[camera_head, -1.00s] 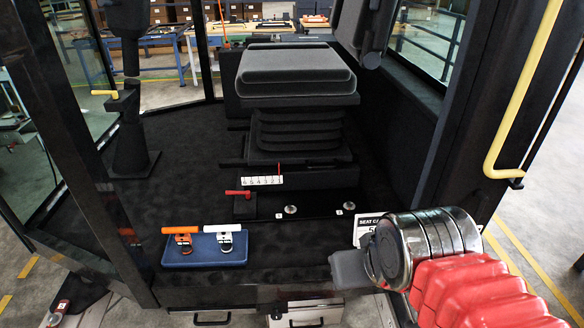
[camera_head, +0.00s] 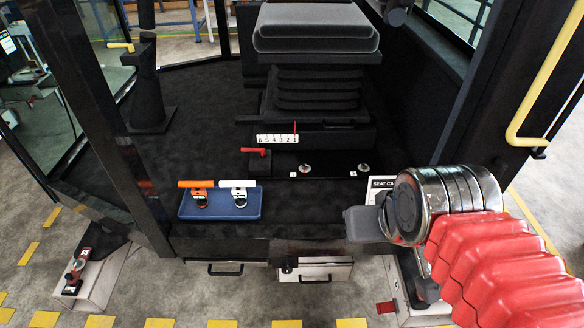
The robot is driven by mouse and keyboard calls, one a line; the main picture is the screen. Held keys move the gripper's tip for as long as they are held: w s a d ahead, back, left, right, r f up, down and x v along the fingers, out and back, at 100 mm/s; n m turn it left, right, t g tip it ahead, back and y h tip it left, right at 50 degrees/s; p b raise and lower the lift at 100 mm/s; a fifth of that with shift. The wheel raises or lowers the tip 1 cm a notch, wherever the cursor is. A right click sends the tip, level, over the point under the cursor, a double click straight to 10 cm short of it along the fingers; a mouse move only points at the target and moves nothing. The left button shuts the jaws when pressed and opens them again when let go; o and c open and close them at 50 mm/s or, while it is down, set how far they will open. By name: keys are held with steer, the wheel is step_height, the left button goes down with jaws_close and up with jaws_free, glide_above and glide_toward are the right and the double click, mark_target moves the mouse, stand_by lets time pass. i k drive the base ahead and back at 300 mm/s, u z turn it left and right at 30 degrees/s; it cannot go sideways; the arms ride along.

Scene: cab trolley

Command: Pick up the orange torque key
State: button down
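The orange torque key (camera_head: 196,184) stands in the left half of a shallow blue tray (camera_head: 222,216) on the cab floor's front edge. Its orange bar handle lies across the top, with a small orange and white body below. A similar key with a white handle (camera_head: 237,184) stands just right of it. My arm comes in from the lower right. My gripper (camera_head: 364,223) is a dark grey block at its end, well right of the tray and apart from both keys. Its fingers cannot be made out, and nothing is seen held in it.
The seat (camera_head: 316,30) on its bellows base rises behind. A red lever (camera_head: 256,151) and a numbered white strip (camera_head: 277,139) are in front of it. A dark cab post (camera_head: 95,120) stands left of the tray, and a yellow handrail (camera_head: 545,75) is at right.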

mark_target(198, 192)
steer(key=k, duration=0.65)
steer(key=u, duration=0.25)
steer(key=i, duration=0.45)
steer(key=u, duration=0.75)
steer(key=i, duration=0.5)
steer(key=u, duration=0.7)
steer(key=i, duration=1)
steer(key=u, duration=0.3)
